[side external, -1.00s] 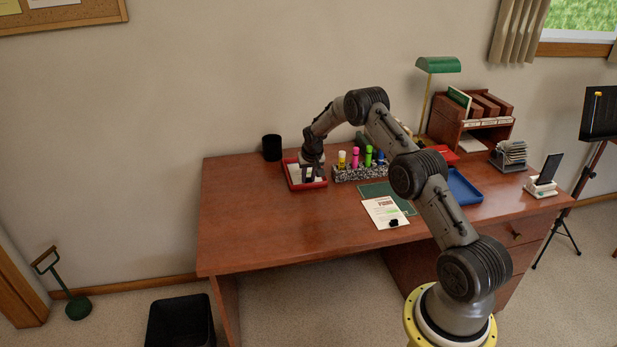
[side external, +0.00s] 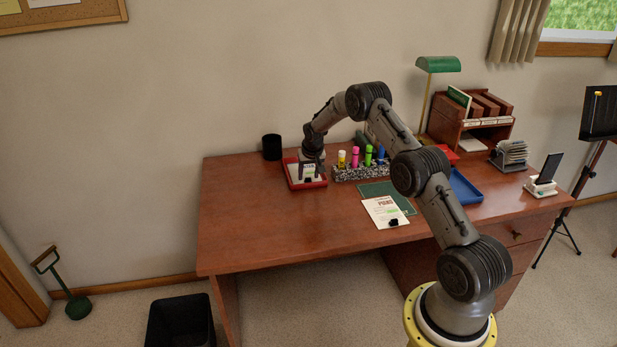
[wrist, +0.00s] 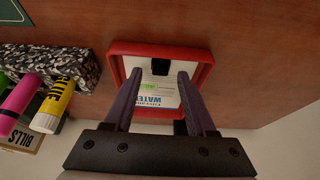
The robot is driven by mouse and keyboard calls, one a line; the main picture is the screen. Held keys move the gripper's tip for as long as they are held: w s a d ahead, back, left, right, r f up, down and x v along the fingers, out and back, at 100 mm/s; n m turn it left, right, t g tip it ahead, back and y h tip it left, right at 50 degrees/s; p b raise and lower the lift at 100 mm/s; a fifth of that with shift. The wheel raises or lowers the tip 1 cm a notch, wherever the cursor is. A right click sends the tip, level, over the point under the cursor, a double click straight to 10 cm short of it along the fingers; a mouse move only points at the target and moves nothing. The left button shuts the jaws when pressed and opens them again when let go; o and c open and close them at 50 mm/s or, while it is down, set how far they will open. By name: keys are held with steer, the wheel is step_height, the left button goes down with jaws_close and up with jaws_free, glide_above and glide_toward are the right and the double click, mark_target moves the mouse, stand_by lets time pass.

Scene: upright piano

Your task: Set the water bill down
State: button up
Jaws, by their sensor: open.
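The water bill (wrist: 156,88) is a white sheet with blue "WATE…" lettering and a green mark. It lies inside a red tray (wrist: 117,68), which also shows on the desk in the side view (side external: 322,184). A small black piece (wrist: 160,67) is at the bill's far edge, and another dark patch is at its near edge by the right finger. My gripper (wrist: 158,78) is open over the tray, with its two fingers apart above the bill. My wrist partly hides the tray in the side view (side external: 311,166).
A speckled holder (side external: 360,173) with several coloured markers stands just right of the tray. A black cup (side external: 272,147) is behind it to the left. A paper (side external: 381,211) with a black clip lies at the desk's front. The desk's left part (side external: 240,220) is clear.

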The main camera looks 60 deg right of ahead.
steer(key=s+a+r+n, duration=0.1)
steer(key=s+a+r, duration=0.2)
steer(key=a+r, duration=0.6)
steer(key=s+a+r+n, duration=0.1)
steer(key=s+a+r, duration=0.25)
steer(key=r, duration=0.85)
steer(key=s+a+r+n+t+y, duration=0.1)
steer(key=s+a+r+n, duration=0.1)
steer(key=s+a+r, duration=0.75)
steer(key=s+a+f+n+y, duration=0.1)
steer(key=s+a+n, duration=0.1)
steer(key=s+a, duration=0.5)
steer(key=s+a+f+n+t+y, duration=0.1)
steer(key=s+a+n, duration=0.2)
steer(key=s+a, duration=0.4)
steer(key=s, duration=0.8)
steer(key=shift+a, duration=0.3)
